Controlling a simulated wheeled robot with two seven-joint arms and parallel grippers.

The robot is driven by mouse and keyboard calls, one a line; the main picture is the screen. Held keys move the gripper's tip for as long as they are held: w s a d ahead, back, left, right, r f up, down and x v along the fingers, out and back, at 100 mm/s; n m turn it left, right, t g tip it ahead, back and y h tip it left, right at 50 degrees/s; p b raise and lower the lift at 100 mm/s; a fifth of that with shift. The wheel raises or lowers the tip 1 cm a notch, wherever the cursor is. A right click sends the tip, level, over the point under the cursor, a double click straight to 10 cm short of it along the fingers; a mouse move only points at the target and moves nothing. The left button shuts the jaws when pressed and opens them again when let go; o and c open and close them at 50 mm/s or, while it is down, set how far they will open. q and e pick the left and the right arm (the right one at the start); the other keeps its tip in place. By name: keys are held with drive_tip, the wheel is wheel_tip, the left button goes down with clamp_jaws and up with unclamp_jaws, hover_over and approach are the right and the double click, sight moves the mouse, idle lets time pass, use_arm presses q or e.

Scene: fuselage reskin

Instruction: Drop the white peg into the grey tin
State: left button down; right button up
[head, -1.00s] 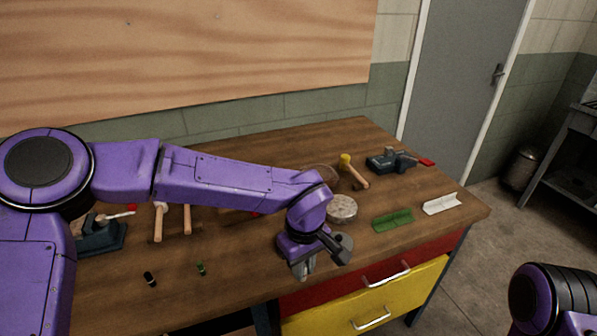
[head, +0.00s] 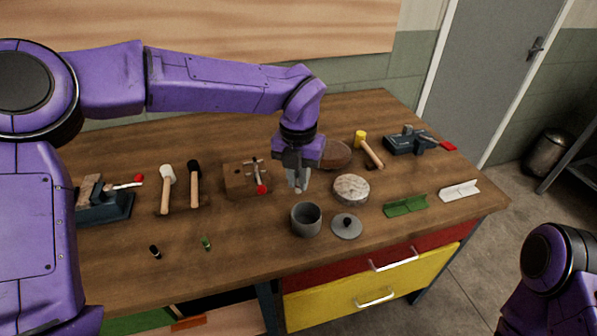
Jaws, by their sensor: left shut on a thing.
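The grey tin (head: 306,221) stands open and upright near the front of the workbench. Its round grey lid (head: 347,227) with a dark knob lies on the wood just right of it. My left gripper (head: 298,186) points down, just behind and above the tin. It is shut on a small pale thing, apparently the white peg, mostly hidden between the fingers. A black peg (head: 155,252) and a green peg (head: 206,243) stand on the bench to the left. My right arm shows at the lower right, but its gripper is out of view.
A round pale block (head: 351,189) is close right of my gripper. A green angle piece (head: 405,206) and a white one (head: 459,191) lie further right. Mallets (head: 166,190) and a clamp block (head: 247,180) are behind left. The wood left of the tin is clear.

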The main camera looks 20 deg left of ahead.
use_arm(q)
drive_tip(key=f+b, duration=0.1)
drive_tip(key=f, duration=0.1)
drive_tip(key=w+f+b, duration=0.1)
drive_tip(key=f+b, duration=0.1)
drive_tip(key=shift+f, duration=0.4)
drive_tip(key=shift+s, duration=0.1)
drive_tip(key=shift+s+r, duration=0.1)
drive_tip(key=shift+s, duration=0.05)
drive_tip(key=c, duration=1)
unclamp_jaws()
wheel_tip(320, 180, up, 10)
drive_tip(key=shift+r, duration=0.25)
